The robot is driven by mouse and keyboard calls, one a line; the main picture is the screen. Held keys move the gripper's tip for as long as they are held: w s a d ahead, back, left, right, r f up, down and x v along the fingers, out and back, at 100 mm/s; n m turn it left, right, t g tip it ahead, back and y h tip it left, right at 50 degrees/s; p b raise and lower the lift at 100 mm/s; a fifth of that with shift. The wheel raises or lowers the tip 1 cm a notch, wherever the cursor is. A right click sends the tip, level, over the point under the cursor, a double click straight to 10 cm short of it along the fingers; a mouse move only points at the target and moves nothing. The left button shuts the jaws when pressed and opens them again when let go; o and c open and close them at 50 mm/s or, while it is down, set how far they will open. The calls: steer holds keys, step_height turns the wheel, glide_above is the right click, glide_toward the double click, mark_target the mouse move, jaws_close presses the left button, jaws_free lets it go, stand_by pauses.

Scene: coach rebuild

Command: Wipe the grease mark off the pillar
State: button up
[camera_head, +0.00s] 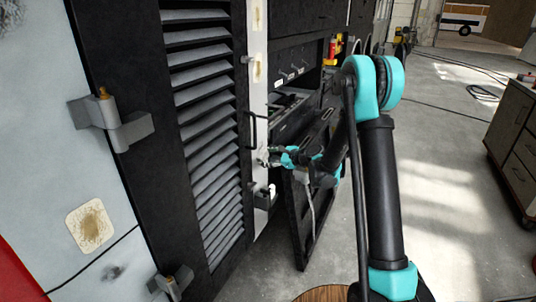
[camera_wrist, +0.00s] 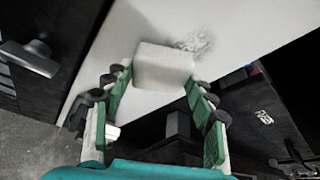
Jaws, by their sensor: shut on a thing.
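The pillar (camera_head: 257,108) is a narrow white upright right of the louvred door in the head view. It fills the upper middle of the wrist view (camera_wrist: 115,45) as a pale band. The grease mark (camera_wrist: 197,43) is a grey, speckled smudge on it, just beyond and right of the block. My gripper (camera_wrist: 160,78) is shut on a white block (camera_wrist: 163,65) with rounded edges, held between its green fingers. The block is over the pillar face beside the mark; whether it touches, I cannot tell. In the head view my gripper (camera_head: 272,157) is at the pillar, and the block is not clear there.
The dark louvred door (camera_head: 205,120) with a handle is left of the pillar. An open dark panel (camera_head: 300,225) hangs below my arm. A cabinet (camera_head: 514,130) stands at far right. The concrete floor (camera_head: 450,190) between is mostly free, with a cable on it.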

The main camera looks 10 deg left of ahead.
steer(key=shift+f, duration=0.15)
steer(key=shift+s+d, duration=0.35)
steer(key=shift+d, duration=0.55)
steer(key=shift+s+d, duration=0.35)
steer(key=shift+d, duration=0.6)
steer(key=shift+s+d, duration=0.35)
steer(key=shift+d, duration=0.55)
steer(key=shift+d, duration=0.15)
steer(key=d, duration=0.1)
steer(key=s+d, duration=0.1)
steer(key=shift+d, duration=0.3)
steer(key=shift+a, duration=0.15)
steer(key=shift+w+a, duration=0.4)
steer(key=shift+a, duration=0.65)
steer(key=shift+w+a, duration=0.35)
steer(key=shift+a, duration=0.65)
steer(key=shift+w+a, duration=0.4)
steer(key=shift+a, duration=0.65)
steer(key=shift+w+a, duration=0.2)
steer(key=shift+a, duration=0.3)
steer(key=shift+w+a, duration=0.15)
steer(key=shift+a, duration=0.35)
steer(key=shift+r, duration=0.2)
